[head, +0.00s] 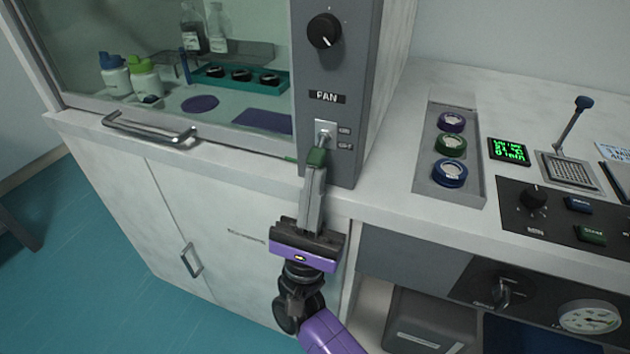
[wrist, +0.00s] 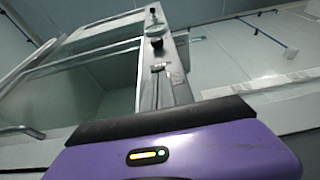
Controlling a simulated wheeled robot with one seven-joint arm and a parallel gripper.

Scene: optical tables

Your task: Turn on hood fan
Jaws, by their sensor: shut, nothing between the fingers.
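The hood's fan switch (head: 325,131) is a small toggle on a pale plate, under a dark label reading like "FAN", on the grey control post (head: 345,85). Two small tags beside the plate are too small to read surely. My gripper (head: 317,158) is shut and empty, its tips just below the switch plate and very close to it. I cannot tell whether they touch the lever, and its position is unclear. In the wrist view the post (wrist: 175,90) rises beyond my purple gripper body; the fingers are hard to make out there.
A black knob (head: 324,31) sits higher on the post. The hood's glass front with a metal handle (head: 150,132) is at left, with bottles and a teal rack (head: 240,77) inside. At right, the counter holds a tray of coloured-ringed jars (head: 450,148) and a knob panel (head: 560,215).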

